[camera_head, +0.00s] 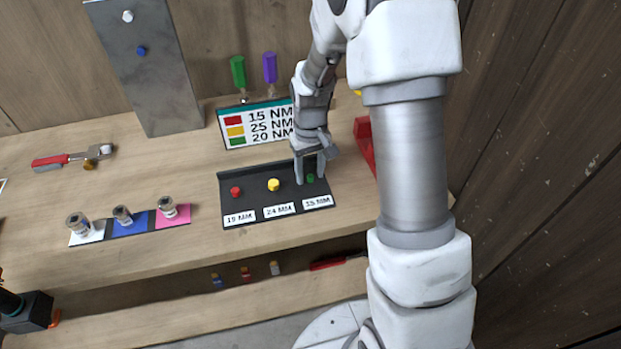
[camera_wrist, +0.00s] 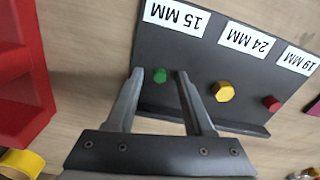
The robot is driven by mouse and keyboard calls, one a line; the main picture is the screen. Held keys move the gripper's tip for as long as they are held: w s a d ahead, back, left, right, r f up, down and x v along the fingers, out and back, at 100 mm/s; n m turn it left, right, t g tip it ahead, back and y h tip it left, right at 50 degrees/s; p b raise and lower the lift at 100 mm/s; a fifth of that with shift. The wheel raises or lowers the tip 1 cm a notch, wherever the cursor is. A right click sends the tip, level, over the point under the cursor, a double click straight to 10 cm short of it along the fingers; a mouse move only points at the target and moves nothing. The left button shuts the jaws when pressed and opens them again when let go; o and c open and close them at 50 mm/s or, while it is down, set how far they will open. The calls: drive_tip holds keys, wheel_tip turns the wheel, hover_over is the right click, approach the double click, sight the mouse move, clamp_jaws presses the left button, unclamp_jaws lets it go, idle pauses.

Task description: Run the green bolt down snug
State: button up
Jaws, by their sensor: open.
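The green bolt (camera_head: 310,178) stands in the dark plate (camera_head: 250,210) at its right end, above the 15 MM label (camera_head: 317,202). In the wrist view the green bolt (camera_wrist: 160,75) shows between the fingertips of my gripper (camera_wrist: 160,76), which is open with a finger on either side and holds nothing. I cannot tell whether the fingers touch the bolt. In the head view my gripper (camera_head: 310,170) points down over that end of the plate and partly hides it. The yellow bolt (camera_head: 273,184) and red bolt (camera_head: 236,191) stand farther left in the plate.
A torque sign (camera_head: 258,124) reads red 15, yellow 25, green 20 NM. Several sockets, such as one (camera_head: 122,214), stand on coloured pads at left. A red-handled wrench (camera_head: 68,158) lies farther left. A red bin (camera_head: 365,147) stands close right of the plate.

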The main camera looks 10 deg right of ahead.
sight(310, 176)
wheel_tip(310, 176, up, 7)
drive_tip(key=p, duration=0.5)
